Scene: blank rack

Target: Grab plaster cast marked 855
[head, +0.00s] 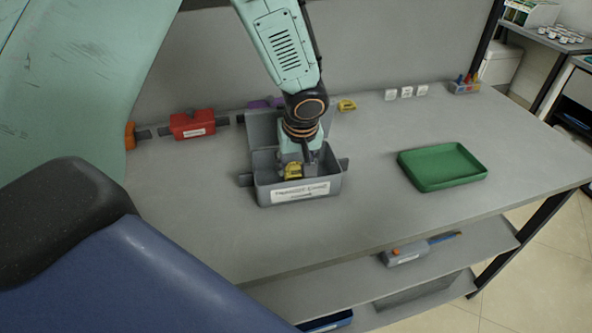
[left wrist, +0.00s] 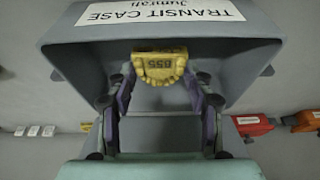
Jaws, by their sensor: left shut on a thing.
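The yellow plaster cast (head: 292,171) is inside the open grey transit case (head: 262,192) on the bench. In the left wrist view the cast (left wrist: 160,68) shows the marking 855, which appears upside down. My left gripper (left wrist: 158,80) is shut on the cast, with one finger on each side of it. In the head view my left gripper (head: 299,165) reaches down into the case from above and partly hides the cast. Whether the cast touches the case floor cannot be told. My right gripper is not in view.
A green tray (head: 432,183) lies right of the case, with clear bench between. Behind are another yellow piece (head: 347,105), a purple thing (head: 262,103), a red case (head: 192,124), an orange thing (head: 130,136) and white blocks (head: 406,92). A back panel (head: 400,40) bounds the bench.

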